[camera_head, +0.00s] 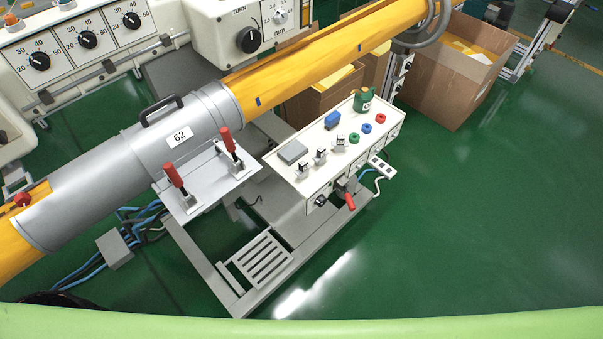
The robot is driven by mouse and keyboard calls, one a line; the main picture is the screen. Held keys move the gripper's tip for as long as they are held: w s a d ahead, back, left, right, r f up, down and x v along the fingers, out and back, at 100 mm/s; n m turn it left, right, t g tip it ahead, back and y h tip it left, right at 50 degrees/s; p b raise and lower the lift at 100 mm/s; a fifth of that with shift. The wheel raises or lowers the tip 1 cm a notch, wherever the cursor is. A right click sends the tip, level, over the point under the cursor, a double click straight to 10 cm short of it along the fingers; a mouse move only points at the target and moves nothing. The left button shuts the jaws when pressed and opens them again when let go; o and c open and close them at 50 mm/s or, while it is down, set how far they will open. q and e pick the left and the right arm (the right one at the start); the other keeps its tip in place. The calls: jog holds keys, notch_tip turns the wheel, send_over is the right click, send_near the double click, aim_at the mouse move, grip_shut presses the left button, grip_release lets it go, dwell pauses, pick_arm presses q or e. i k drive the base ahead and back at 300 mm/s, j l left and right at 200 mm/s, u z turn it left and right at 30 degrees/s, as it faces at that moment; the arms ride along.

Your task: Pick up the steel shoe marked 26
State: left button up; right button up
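A grey steel shoe (100,172) sits around the yellow felt tube (310,60), left of centre. It has a black handle (161,110) on top and a white label (177,135) that reads 62. No shoe marked 26 shows. A flat plate (205,185) with two red-handled toggle clamps (176,180) lies against the shoe's near side.
A control box (320,185) with buttons, a green can (363,100) and a red-handled lever stands right of the shoe. Dial panels (90,45) line the back. A cardboard box (445,85) stands at the back right. Cables lie lower left. The green floor is clear at right.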

aim_at(304, 167)
jog(key=i+l+u, duration=0.35)
jog(key=l, duration=0.3)
jog(key=i+l+u, duration=0.2)
jog(key=l, duration=0.15)
jog(key=i+l+u, duration=0.2)
jog(key=l, duration=0.2)
jog(key=l+u, duration=0.15)
jog(key=l, duration=0.2)
jog(key=l+u, duration=0.2)
jog(key=l, duration=0.25)
jog(key=k+l+u, duration=0.2)
jog(key=l, duration=0.25)
jog(key=l+u, duration=0.25)
jog(key=l, duration=0.2)
jog(key=k, duration=0.05)
